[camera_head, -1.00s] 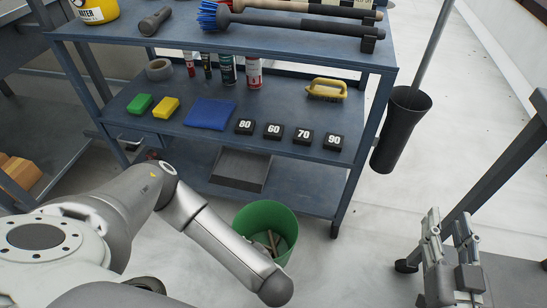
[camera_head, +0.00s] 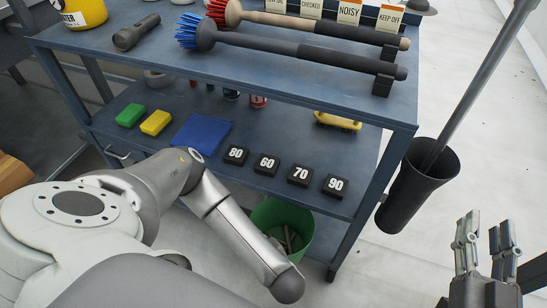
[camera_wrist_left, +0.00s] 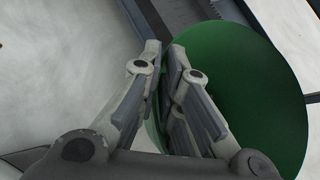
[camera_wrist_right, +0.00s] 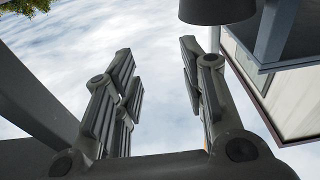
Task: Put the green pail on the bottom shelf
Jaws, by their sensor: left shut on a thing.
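The green pail (camera_head: 283,228) is low at the front of the blue cart, partly behind my left forearm, with some stick-like things inside. The pail's wall fills much of the left wrist view (camera_wrist_left: 245,85). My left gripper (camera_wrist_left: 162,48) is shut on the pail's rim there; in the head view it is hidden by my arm. The cart's bottom shelf (camera_head: 328,228) shows only as a small strip beside the pail; the rest is hidden. Whether the pail touches it, I cannot tell. My right gripper (camera_head: 484,226) is open and empty at the lower right.
The middle shelf (camera_head: 265,185) above the pail holds a blue cloth (camera_head: 201,132), sponges and several numbered black blocks. The top shelf (camera_head: 250,68) carries brushes and a torch (camera_head: 136,33). A black holder (camera_head: 418,185) hangs at the cart's right side. Floor at right is clear.

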